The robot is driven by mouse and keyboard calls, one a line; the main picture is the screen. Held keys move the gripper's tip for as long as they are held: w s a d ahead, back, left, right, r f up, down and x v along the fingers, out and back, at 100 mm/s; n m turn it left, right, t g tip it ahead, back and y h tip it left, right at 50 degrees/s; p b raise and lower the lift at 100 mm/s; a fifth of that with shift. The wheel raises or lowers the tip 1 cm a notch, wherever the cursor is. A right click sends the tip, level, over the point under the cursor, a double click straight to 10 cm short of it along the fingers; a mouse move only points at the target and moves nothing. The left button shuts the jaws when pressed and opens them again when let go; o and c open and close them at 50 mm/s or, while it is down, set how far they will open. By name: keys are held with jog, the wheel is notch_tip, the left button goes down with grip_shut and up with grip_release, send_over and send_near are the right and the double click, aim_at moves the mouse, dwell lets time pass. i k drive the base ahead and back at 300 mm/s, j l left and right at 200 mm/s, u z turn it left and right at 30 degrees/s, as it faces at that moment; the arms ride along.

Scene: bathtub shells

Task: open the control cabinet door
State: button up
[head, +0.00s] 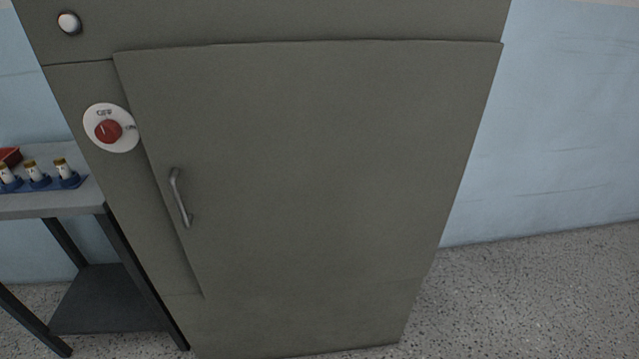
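The control cabinet (325,20) is a tall grey-green box that fills the middle of the head view. Its door (320,160) is a large flat panel and looks closed, lying against the front. A slim metal bar handle (180,198) stands upright near the door's left edge. A round white plate with a red knob (109,131) is on the frame left of the door, with small lettering that I cannot read clearly. My gripper is not in view.
A grey table (50,208) with dark legs and a lower shelf stands left of the cabinet. On it is a blue holder (38,184) with several small bottles, beside a red object (10,157). A white button (69,22) is at the cabinet's top left. Speckled floor (540,290) is clear at the right.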

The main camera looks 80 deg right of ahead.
aim_at(278, 166)
jog(key=z, duration=1.9)
